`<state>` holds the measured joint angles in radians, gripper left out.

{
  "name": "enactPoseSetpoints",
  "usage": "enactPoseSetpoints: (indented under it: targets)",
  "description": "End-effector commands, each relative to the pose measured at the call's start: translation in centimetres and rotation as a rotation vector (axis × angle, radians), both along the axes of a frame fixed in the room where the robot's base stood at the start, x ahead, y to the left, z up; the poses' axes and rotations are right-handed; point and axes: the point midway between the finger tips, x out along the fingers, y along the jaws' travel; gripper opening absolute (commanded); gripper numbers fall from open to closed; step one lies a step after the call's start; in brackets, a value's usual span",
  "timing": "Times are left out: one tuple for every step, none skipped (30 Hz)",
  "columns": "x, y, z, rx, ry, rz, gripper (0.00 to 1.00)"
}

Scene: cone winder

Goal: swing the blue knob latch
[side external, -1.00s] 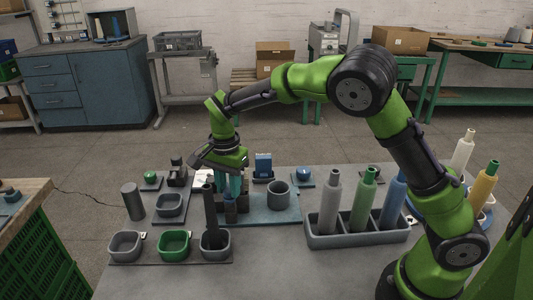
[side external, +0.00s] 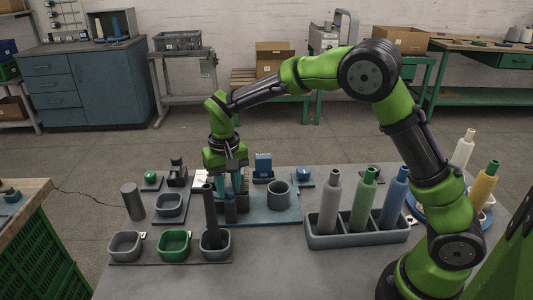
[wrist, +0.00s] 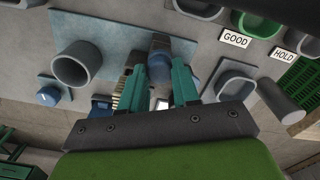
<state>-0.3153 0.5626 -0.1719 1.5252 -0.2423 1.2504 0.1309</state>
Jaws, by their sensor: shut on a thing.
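My gripper (side external: 231,190) points down at the left end of the blue plate (side external: 262,210). Its teal fingers (wrist: 168,82) are shut on the blue knob latch (wrist: 160,67), a blue-grey rounded knob seen between the fingertips in the wrist view. In the side view the knob is mostly hidden by the fingers and the dark blocks around them. The latch's lower part and pivot cannot be made out.
A grey cup (side external: 278,196) stands right of my gripper, with a blue dome button (side external: 303,174) beyond. A dark upright cylinder (side external: 209,215) in a grey bin stands close in front. A rack (side external: 357,236) of several bobbins is to the right.

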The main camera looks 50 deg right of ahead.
Motion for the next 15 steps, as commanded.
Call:
enactPoseSetpoints:
  targets:
    - [0.07,0.03,0.17,0.003,-0.003,0.039,0.0]
    - [0.07,0.02,0.17,0.002,-0.003,0.064,0.0]
    - [0.06,0.03,0.18,0.002,-0.003,0.096,0.0]
    - [0.06,0.05,0.18,0.003,-0.003,0.119,0.0]
    - [0.06,0.06,0.18,0.003,-0.003,0.142,0.0]
    - [0.07,0.04,0.18,0.003,-0.003,0.17,0.0]
    - [0.07,0.02,0.18,0.003,-0.003,0.189,0.0]
    - [0.07,0.02,0.19,0.002,-0.004,0.209,0.0]
    - [0.06,0.04,0.19,0.002,-0.004,0.232,0.0]
    - [0.06,0.06,0.19,0.002,-0.004,0.25,0.0]
    - [0.06,0.07,0.19,0.002,-0.004,0.265,0.0]
    - [0.06,0.06,0.19,0.002,-0.004,0.284,0.0]
    - [0.05,0.06,0.19,0.002,-0.004,0.295,0.0]
    - [0.06,0.05,0.19,0.002,-0.004,0.307,0.0]
    - [0.06,0.05,0.19,0.002,-0.004,0.321,0.0]
